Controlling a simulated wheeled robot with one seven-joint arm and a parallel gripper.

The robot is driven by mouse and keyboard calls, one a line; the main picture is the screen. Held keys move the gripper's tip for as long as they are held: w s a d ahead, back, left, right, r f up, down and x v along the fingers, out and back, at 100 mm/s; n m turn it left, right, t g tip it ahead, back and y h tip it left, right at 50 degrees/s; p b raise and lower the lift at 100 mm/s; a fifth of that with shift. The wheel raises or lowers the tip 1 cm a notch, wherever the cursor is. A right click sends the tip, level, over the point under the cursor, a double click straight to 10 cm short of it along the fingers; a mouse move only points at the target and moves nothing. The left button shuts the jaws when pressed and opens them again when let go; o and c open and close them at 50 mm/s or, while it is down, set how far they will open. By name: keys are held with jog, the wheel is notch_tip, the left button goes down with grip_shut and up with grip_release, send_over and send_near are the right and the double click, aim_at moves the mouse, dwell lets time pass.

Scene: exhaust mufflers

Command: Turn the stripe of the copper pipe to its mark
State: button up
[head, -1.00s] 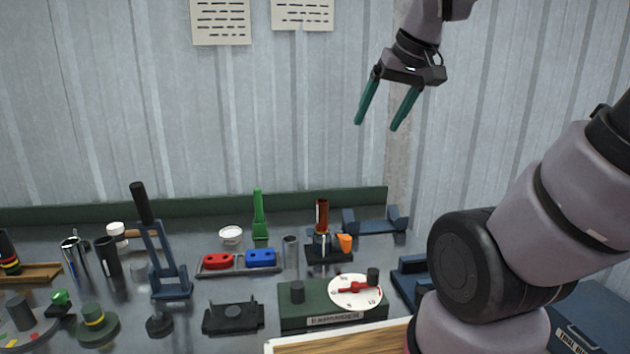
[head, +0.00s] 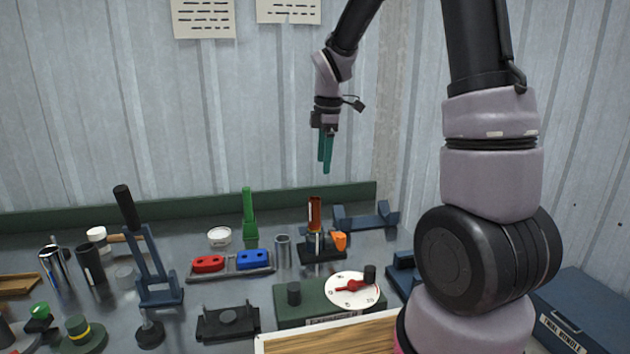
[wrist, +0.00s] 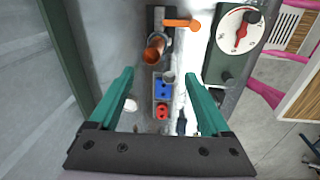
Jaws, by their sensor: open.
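The copper pipe (head: 315,213) stands upright in a dark holder (head: 322,252) at the back right of the bench. An orange part (head: 339,241) sits on the holder beside the pipe. In the wrist view the pipe (wrist: 155,47) shows from above with its open end towards me, and the orange part (wrist: 181,24) is next to it. I cannot make out the stripe or its mark clearly. My gripper (head: 325,170) is open and empty, pointing down above the pipe and apart from it. Its green fingers also show in the wrist view (wrist: 162,90).
A green box with a white dial and red pointer (head: 352,288) stands in front of the holder. Red (head: 208,263) and blue (head: 253,259) blocks, a grey cylinder (head: 283,250) and a green upright piece (head: 249,215) are to the left. A blue cradle (head: 366,217) lies behind right.

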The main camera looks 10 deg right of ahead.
aim_at(314, 214)
jog(key=w+f+n, duration=0.1)
jog(key=f, duration=0.1)
jog(key=w+a+f+n+g, duration=0.1)
jog(key=f+n, duration=0.1)
jog(key=f, duration=0.1)
jog(key=w+f+n, duration=0.1)
jog(key=f+n, duration=0.1)
jog(key=shift+w+a+f+h, duration=0.15)
jog(key=shift+a+f+h, duration=0.1)
jog(key=shift+a+h, duration=0.05)
notch_tip(314, 214, down, 11)
jog(key=shift+r, duration=0.1)
grip_shut()
jog(key=n, duration=0.6)
jog(key=shift+w, duration=0.1)
jog(key=n, duration=0.5)
jog(key=shift+a, duration=0.1)
